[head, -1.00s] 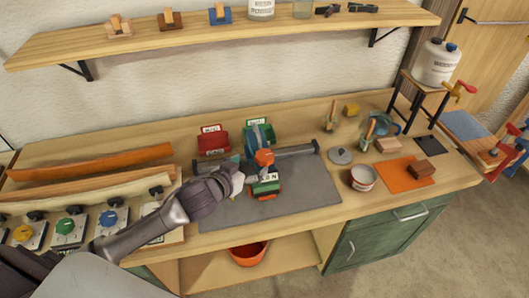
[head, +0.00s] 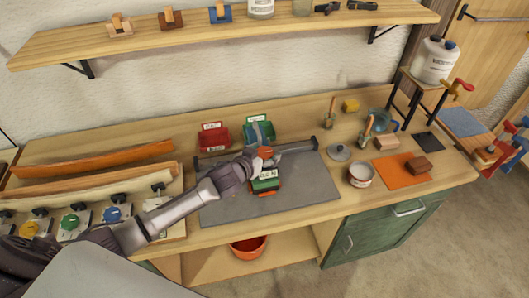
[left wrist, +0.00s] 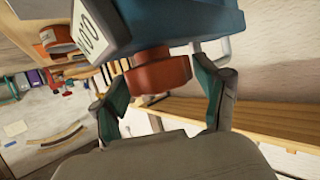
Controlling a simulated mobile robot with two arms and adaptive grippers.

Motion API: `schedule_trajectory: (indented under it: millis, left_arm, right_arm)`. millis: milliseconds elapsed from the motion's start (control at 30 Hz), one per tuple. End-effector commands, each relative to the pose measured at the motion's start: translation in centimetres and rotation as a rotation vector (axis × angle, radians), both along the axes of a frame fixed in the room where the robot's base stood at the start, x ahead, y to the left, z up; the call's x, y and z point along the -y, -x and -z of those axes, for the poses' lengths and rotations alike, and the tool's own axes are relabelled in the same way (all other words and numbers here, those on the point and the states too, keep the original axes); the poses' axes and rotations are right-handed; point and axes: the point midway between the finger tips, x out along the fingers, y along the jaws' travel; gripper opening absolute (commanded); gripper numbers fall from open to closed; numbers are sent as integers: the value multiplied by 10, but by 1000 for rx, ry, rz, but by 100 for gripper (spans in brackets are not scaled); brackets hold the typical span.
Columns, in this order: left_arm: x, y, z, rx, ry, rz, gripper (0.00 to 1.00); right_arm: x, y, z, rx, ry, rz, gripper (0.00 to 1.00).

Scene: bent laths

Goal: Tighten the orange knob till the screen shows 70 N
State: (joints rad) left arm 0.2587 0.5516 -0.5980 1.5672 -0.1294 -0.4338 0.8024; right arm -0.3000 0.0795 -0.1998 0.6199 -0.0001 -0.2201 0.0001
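The orange knob (head: 265,152) is on the tool at the middle of the bench, just above its small white screen (head: 267,175). In the left wrist view the knob (left wrist: 158,74) sits under a blue body (left wrist: 170,22). The screen (left wrist: 88,28) is tilted and partly cut off there; it seems to read 0.0 N, but I cannot be sure. My left gripper (head: 254,160) is at the knob. In the left wrist view its fingers (left wrist: 163,82) stand apart on either side of the knob, with gaps visible. My right gripper is not in view.
The tool stands on a grey mat (head: 315,190). A red bin (head: 212,137) and a green bin (head: 257,122) stand behind it. Bent laths (head: 95,160) and knobbed control boxes (head: 72,222) are at left. A tin (head: 361,175) and an orange mat (head: 390,174) are at right.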

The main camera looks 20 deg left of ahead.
Motion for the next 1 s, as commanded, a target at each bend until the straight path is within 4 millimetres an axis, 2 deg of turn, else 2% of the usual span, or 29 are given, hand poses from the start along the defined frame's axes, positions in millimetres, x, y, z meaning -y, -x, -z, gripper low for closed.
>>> schedule_trajectory:
  millis: [33,200,267,567,1000]
  left_arm:
    - [0,0,0,0,0,0,59]
    - [0,0,0,0,0,0,30]
    - [0,0,0,-1,0,0,24]
    - [-2,0,0,0,-3,42,23]
    - [-5,-2,-2,3,-11,311,23]
  right_arm:
    - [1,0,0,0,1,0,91]
    - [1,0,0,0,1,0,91]
    - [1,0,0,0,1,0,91]
    - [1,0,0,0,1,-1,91]
    - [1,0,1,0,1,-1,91]
